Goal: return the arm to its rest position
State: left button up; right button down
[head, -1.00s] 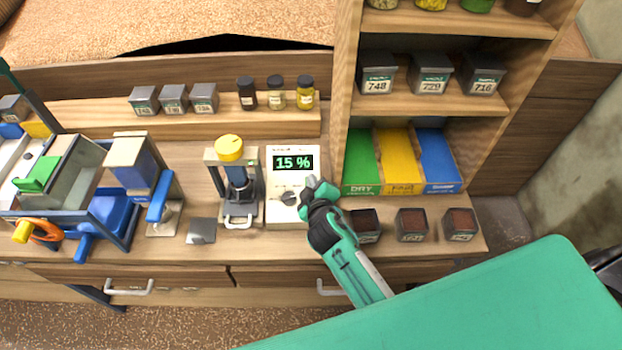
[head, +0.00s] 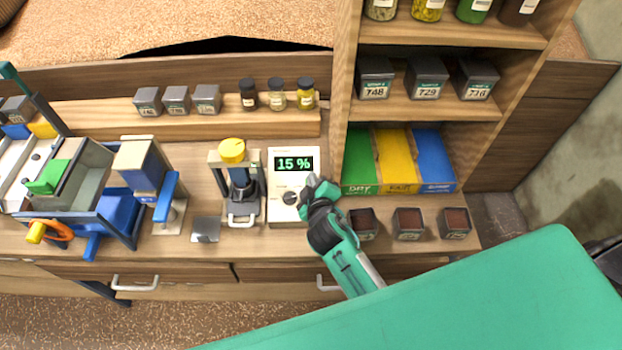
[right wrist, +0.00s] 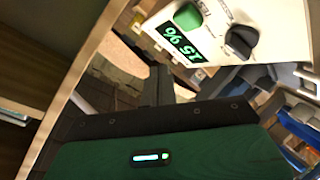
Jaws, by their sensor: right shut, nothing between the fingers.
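My right gripper (head: 313,187) is at the right edge of a white meter (head: 293,213), by its dark knob, and hides part of the meter's lower right. Its fingers are shut with nothing between them. The meter's screen reads 15 %. In the right wrist view the meter (right wrist: 215,16) is at the top, with a green button and the dark knob. There the gripper's fingers (right wrist: 163,82) are dark and point toward it. I cannot tell from these views whether the fingers touch the meter. My left gripper is not in view.
A yellow-topped device (head: 232,150) stands left of the meter, with a blue-and-grey machine (head: 110,208) farther left. Open dark tins (head: 408,223) stand right of my gripper. A wooden shelf (head: 345,100) with green, yellow and blue bins rises behind. Jars (head: 277,94) line the back ledge.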

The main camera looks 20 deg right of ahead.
dwell(0.7)
jog(key=s+d+f+m+g, duration=0.2)
jog(key=s+d+m+g, duration=0.4)
jog(key=s, duration=0.6)
jog(key=s+r+g+y, duration=0.15)
jog(key=s+g, duration=0.35)
jog(key=s, duration=1)
notch_tip(320, 180, down, 32)
jog(key=s+f+g+b, duration=0.1)
jog(key=b, duration=0.1)
jog(key=s+d+f+b, duration=0.1)
jog(key=s+d+f, duration=0.1)
jog(key=s+f, duration=0.7)
jog(key=s+d+f+g, duration=0.1)
jog(key=s+d+f, duration=0.1)
jog(key=s+f, duration=0.8)
jog(key=shift+f+b, duration=0.35)
jog(key=shift+f, duration=0.55)
